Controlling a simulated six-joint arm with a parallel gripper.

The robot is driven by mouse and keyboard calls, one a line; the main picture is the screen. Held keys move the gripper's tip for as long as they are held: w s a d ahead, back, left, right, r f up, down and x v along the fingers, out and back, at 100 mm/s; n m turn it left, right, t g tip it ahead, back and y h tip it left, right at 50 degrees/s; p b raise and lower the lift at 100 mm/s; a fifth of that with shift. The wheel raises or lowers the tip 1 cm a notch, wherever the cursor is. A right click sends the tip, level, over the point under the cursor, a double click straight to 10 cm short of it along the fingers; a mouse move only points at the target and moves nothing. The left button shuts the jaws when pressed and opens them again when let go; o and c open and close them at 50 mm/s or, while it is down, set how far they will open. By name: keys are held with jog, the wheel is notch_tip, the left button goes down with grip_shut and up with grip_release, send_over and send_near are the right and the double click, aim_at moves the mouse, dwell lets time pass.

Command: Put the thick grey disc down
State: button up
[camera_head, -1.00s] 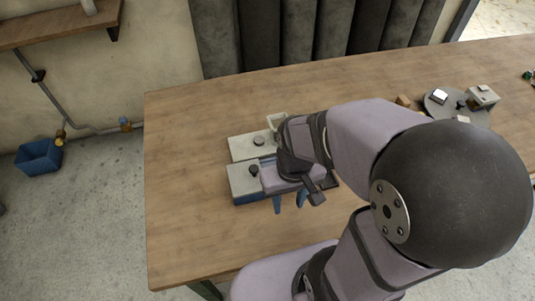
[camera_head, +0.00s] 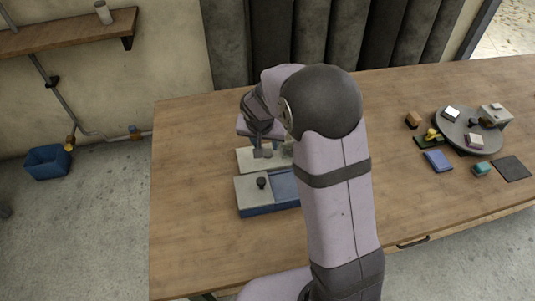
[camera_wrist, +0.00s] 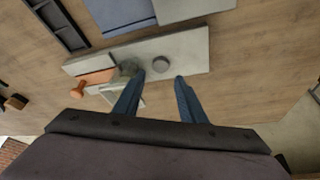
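The thick grey disc (camera_head: 263,154) appears to rest on the pale slab (camera_head: 245,160) at the left of the table, partly covered by my gripper. In the wrist view the disc (camera_wrist: 161,62) lies on the slab (camera_wrist: 196,52), just past and between my fingertips. My gripper (camera_wrist: 160,76) is open, with a clear gap between its two blue fingers. I cannot tell whether either finger touches the disc. In the head view my gripper (camera_head: 263,144) points down over the slab, and my arm hides the slab's right part.
A blue-sided block (camera_head: 250,208) with a black knob (camera_head: 262,182) stands in front of the slab. An orange knob (camera_wrist: 78,88) and a dark compartment tray (camera_wrist: 62,20) show in the wrist view. A round grey turntable (camera_head: 462,140) with small items stands right. The table's left is clear.

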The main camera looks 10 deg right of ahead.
aim_at(267, 152)
jog(key=shift+p+x, duration=0.5)
jog(key=shift+x, duration=3.2)
jog(key=shift+r, duration=0.1)
jog(key=shift+c, duration=0.6)
jog(key=c, duration=0.7)
jog(key=shift+a+r, duration=0.15)
jog(key=shift+r, duration=0.05)
jog(key=shift+c, duration=0.2)
jog(key=shift+w+a+r+b, duration=0.1)
jog(key=shift+r+b, duration=0.1)
jog(key=shift+b, duration=0.25)
notch_tip(267, 152, up, 6)
jog(key=shift+r+b, duration=0.1)
jog(key=shift+b, duration=0.3)
jog(key=a+b, duration=0.5)
jog(key=a, duration=1.4)
jog(key=shift+a, duration=0.3)
